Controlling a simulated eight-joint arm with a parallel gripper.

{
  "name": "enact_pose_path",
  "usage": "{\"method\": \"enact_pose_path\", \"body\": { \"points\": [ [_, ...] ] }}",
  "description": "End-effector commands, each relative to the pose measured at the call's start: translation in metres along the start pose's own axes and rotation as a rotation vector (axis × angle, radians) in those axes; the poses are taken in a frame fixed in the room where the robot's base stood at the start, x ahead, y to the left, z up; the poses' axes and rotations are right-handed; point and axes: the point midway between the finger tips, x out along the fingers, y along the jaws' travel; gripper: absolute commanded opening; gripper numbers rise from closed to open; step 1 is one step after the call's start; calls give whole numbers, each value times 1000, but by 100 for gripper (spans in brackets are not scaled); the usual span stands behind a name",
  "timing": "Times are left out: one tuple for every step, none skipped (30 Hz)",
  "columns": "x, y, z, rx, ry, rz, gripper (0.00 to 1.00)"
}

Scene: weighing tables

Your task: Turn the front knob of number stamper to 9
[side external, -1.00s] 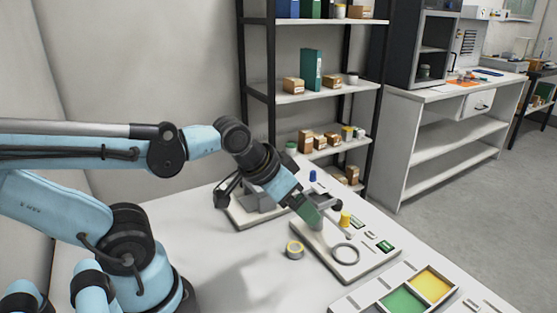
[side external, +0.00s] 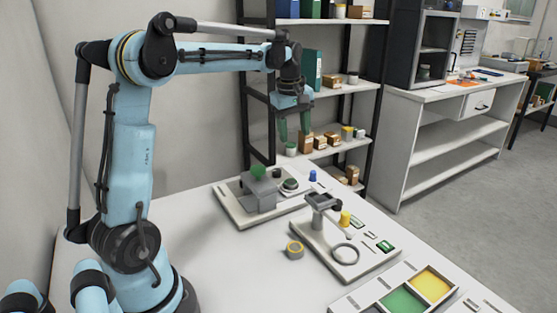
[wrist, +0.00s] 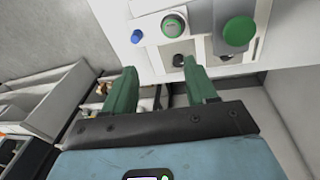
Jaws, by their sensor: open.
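A grey block device with a green round top knob (side external: 258,171), which looks like the number stamper (side external: 262,192), stands on a white base at the back of the table. In the wrist view its green knob (wrist: 239,31) is at the upper right, with a small black knob (wrist: 178,60) to the left. I cannot read any number on it. My gripper (side external: 294,135) is high above the table near this device, fingers down, open and empty. In the wrist view my gripper's green fingers (wrist: 158,64) are apart, the black knob showing near the right fingertip.
A round green-topped part (side external: 290,184) and a blue piece (side external: 312,176) are beside the stamper. A second white board (side external: 375,262) with a lever device and grey ring is in front. Shelves (side external: 325,90) stand behind.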

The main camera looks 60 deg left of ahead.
Motion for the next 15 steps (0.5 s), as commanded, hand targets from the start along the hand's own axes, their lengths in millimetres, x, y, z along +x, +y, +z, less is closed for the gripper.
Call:
{"method": "enact_pose_path", "body": {
  "points": [
    [7,2,-18,-85,-9,-25,57],
    [11,1,-27,-135,-13,-39,57],
    [17,1,-38,-199,-20,-58,57],
    [20,0,-46,-245,-24,-71,57],
    [24,-1,-53,-287,-28,-84,57],
    [29,-3,-62,-340,-32,-99,57],
    [33,-4,-68,-375,-35,-111,57],
    [36,-5,-73,-408,-37,-120,57],
    [39,-7,-79,-445,-40,-131,57],
    [42,-8,-82,-468,-42,-139,57],
    [44,-9,-85,-489,-43,-146,57],
    [46,-10,-89,-510,-44,-152,57],
    [47,-11,-90,-522,-44,-155,57],
    [48,-12,-92,-531,-45,-158,57],
    [50,-12,-93,-538,-45,-160,57]
  ]
}}
